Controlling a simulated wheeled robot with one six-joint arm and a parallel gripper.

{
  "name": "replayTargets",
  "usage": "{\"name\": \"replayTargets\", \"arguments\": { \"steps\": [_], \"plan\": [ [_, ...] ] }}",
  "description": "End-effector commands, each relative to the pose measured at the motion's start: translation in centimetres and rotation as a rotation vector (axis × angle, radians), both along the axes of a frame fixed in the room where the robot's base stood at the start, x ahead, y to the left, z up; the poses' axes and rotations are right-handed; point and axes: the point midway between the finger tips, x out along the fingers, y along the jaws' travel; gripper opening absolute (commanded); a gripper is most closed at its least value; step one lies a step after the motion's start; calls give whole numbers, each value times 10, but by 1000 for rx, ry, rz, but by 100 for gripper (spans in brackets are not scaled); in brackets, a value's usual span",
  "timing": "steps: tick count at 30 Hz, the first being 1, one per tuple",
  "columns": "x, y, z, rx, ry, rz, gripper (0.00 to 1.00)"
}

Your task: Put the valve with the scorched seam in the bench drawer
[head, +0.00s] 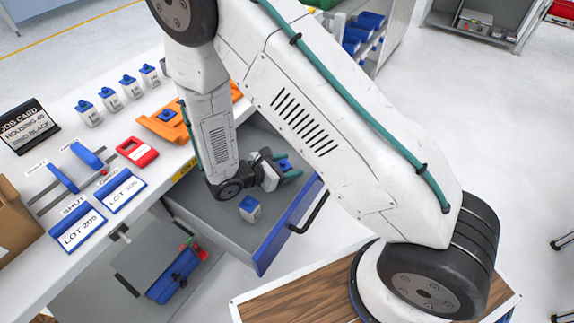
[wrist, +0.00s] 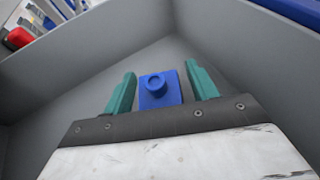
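The bench drawer (head: 205,212) is pulled open, its blue front to the right. My gripper (head: 290,167) is inside it, with teal fingers open on either side of a blue-topped valve (head: 284,164). In the wrist view the valve (wrist: 160,92) sits between the fingertips (wrist: 161,75), with a gap on each side. Another white valve with a blue top (head: 249,208) stands in the drawer, nearer the head camera. Several similar valves (head: 131,87) stand in a row on the bench. I cannot make out a scorched seam on any valve.
The bench top holds a black job card (head: 27,124), an orange fixture (head: 165,122), a red-and-white piece (head: 137,152), and blue lot holders (head: 78,226) and (head: 122,190). A cardboard box (head: 14,225) stands at left. The drawer walls (wrist: 70,60) surround my gripper closely.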

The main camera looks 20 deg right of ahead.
Motion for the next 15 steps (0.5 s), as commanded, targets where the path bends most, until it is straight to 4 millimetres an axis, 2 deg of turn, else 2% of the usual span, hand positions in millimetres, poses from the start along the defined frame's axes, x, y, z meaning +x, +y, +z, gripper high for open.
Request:
{"name": "replayTargets", "arguments": {
  "steps": [5, 7, 15],
  "plan": [
    [0, 0, 3, 0, -1, 0, 58],
    [-1, 7, 6, 1, -1, 2, 58],
    [-10, 57, 26, 3, -3, 5, 58]
  ]
}}
